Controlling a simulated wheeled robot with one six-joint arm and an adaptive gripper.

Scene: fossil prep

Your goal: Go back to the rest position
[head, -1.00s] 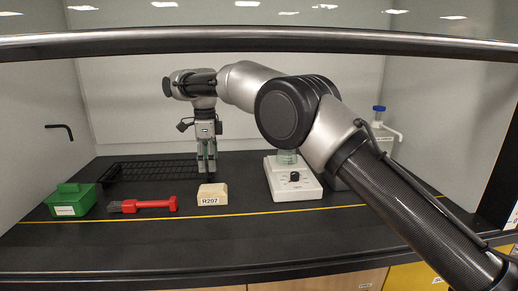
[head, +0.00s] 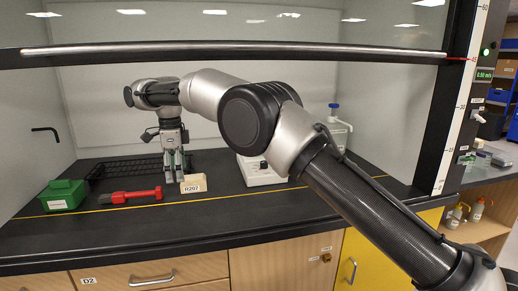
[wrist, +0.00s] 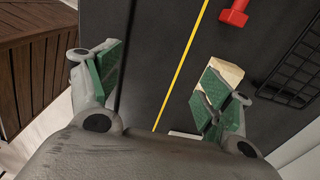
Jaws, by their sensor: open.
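My gripper (head: 174,166) hangs fingers-down inside the hood, over the black worktop. In the wrist view its two green-padded fingers (wrist: 157,88) are wide apart with nothing between them. A pale block labelled R207 (head: 193,184) rests on the worktop, just right of the fingertips in the head view. In the wrist view the block (wrist: 229,70) shows partly behind the right finger. My arm reaches in from the lower right, bent at the elbow.
A green box (head: 62,196), a red-handled brush (head: 131,196), a black wire rack (head: 108,169) and a white stirrer (head: 262,178) stand on the worktop. The sash bar (head: 230,48) crosses above my arm. Wooden drawers (head: 150,278) lie below the worktop edge.

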